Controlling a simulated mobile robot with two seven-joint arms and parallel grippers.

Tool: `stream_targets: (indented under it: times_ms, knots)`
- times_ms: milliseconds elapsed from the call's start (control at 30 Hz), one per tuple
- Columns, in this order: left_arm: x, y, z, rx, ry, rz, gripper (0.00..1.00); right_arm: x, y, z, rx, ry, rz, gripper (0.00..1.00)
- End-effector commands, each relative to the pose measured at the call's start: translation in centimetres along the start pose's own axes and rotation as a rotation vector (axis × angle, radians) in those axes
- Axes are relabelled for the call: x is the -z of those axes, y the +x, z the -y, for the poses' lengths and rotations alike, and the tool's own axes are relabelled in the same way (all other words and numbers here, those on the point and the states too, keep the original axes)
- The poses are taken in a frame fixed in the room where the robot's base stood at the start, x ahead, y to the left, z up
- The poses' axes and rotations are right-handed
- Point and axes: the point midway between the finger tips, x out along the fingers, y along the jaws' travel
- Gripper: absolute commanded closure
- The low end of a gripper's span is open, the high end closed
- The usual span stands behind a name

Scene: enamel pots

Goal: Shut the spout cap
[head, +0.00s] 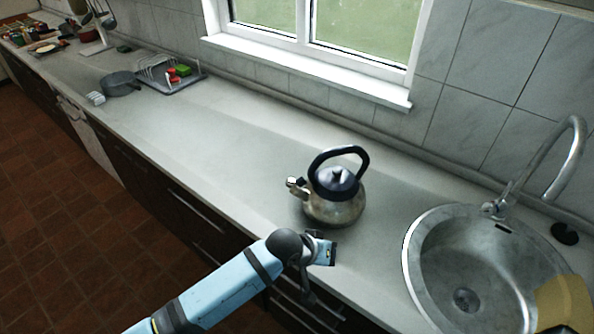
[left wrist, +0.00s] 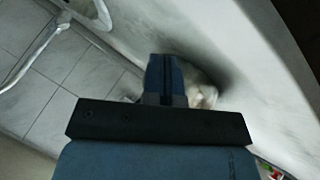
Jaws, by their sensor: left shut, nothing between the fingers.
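A metal kettle (head: 333,208) with a black lid and a black arched handle stands upright on the counter, left of the sink. Its short spout points left, with the spout cap (head: 292,182) at its tip; the cap is too small to tell how far open it is. My left gripper (head: 328,250) is shut and empty, in front of and below the kettle in the head view, apart from the spout. In the left wrist view its closed fingers (left wrist: 165,80) partly cover a blurred pale shape that I cannot identify. My right gripper is not in view.
A round steel sink (head: 413,260) with a curved tap (head: 572,160) lies to the right. A dish rack (head: 172,78) and a grey pan (head: 120,84) stand far left. The counter (head: 220,135) between pan and kettle is clear. A window sill (head: 310,70) is behind.

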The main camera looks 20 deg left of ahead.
Motion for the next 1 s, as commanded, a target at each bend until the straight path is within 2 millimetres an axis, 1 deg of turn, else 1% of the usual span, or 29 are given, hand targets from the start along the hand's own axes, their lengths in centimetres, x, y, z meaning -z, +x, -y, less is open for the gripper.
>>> stream_targets:
  times_ms: [33,167,267,300,367,467,600,700,833,900,1000]
  knots:
    - [1.8,0.4,-0.6,0.014,-0.009,0.031,1.00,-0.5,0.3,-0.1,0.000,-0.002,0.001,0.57]
    - [5.3,0.5,-1.8,0.082,-0.063,0.123,1.00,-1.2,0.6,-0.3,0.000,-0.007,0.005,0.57]
    - [8.1,0.0,-2.2,0.165,-0.107,0.181,1.00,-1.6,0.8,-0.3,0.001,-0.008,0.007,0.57]
    - [9.3,-0.3,-2.3,0.205,-0.124,0.198,1.00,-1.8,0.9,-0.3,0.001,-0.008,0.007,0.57]
    - [11.0,-1.1,-2.2,0.271,-0.153,0.220,1.00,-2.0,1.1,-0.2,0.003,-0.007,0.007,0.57]
    - [14.2,-2.7,-2.0,0.394,-0.208,0.237,1.00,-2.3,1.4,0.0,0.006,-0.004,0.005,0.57]
    - [18.6,-6.0,-1.4,0.584,-0.297,0.225,1.00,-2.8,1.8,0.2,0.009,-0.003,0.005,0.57]
    - [21.4,-8.6,-0.9,0.706,-0.361,0.197,1.00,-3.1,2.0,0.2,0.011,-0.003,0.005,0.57]
    - [23.9,-11.3,-0.7,0.817,-0.426,0.160,1.00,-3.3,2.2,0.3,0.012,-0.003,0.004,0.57]
    - [24.6,-12.2,-0.5,0.853,-0.448,0.147,1.00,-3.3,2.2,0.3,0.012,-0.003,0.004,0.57]
    - [25.1,-12.7,-0.3,0.877,-0.465,0.138,1.00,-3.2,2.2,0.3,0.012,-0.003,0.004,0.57]
